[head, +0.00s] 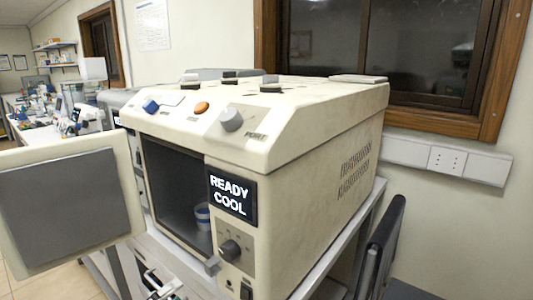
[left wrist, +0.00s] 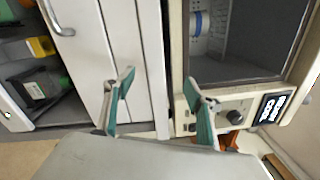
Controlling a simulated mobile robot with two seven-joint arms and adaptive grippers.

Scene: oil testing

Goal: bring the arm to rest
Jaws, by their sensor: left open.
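My left gripper (left wrist: 158,92) shows in the left wrist view with its two teal fingers spread apart and nothing between them. The fingers are in front of a white cabinet and the lower front of the cream testing machine (left wrist: 185,126). In the head view I cannot clearly make out the left gripper. The testing machine (head: 300,140) stands on a bench there, its door (head: 70,205) swung open to the left. Its display (head: 231,196) reads "READY COOL". My right gripper is in neither view.
A white cabinet (left wrist: 85,55) with a metal handle is beside the machine in the wrist view. An open compartment at left holds a dark green item (left wrist: 40,90) and a yellow one (left wrist: 41,46). A black chair back (head: 383,250) is right of the bench.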

